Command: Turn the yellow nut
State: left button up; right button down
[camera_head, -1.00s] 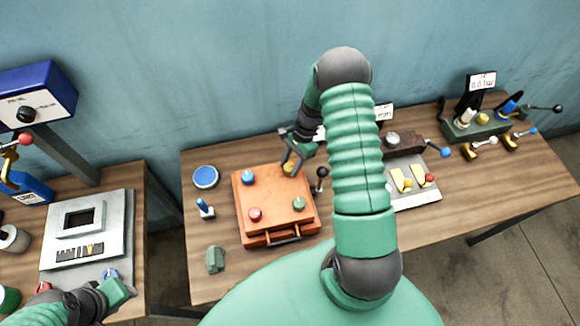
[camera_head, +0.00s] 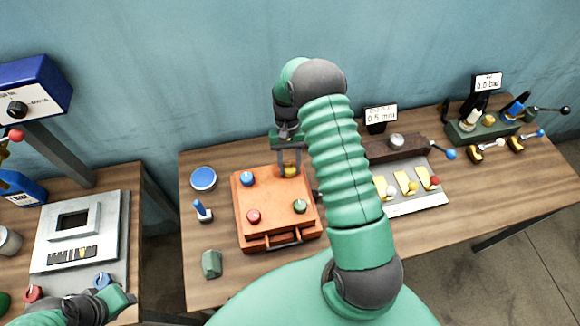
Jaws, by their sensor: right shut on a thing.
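The yellow nut (camera_head: 291,171) sits at the back right corner of an orange box (camera_head: 277,215) on the middle table. My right gripper (camera_head: 289,170) comes down from above and is shut on the yellow nut, with its fingers at the nut's sides. Blue (camera_head: 247,179), red (camera_head: 253,216) and green (camera_head: 300,206) nuts sit at the box's other corners. My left gripper (camera_head: 122,300) is low at the left, by the grey panel on the left table; its fingers do not show clearly.
A blue round lid (camera_head: 204,179), a blue-topped part (camera_head: 202,210) and a green block (camera_head: 211,264) lie left of the box. A gauge fixture (camera_head: 398,150) with levers stands at the right, partly behind my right arm. A grey panel (camera_head: 118,235) is on the left table.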

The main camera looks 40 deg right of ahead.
jog(key=n, duration=0.1)
jog(key=n+h, duration=0.1)
jog(key=n, duration=0.1)
jog(key=shift+w+n, duration=0.25)
jog(key=shift+n, duration=0.05)
jog(key=n+h, duration=0.1)
jog(key=n, duration=0.1)
jog(key=n+h, duration=0.1)
jog(key=n, duration=0.1)
jog(key=shift+a+r+g, duration=0.1)
jog(key=shift+g, duration=0.2)
jog(key=shift+n, duration=0.3)
jog(key=c, duration=1.2)
grip_release()
jog(key=o, duration=0.3)
jog(key=shift+w, duration=0.1)
jog(key=shift+b, duration=0.3)
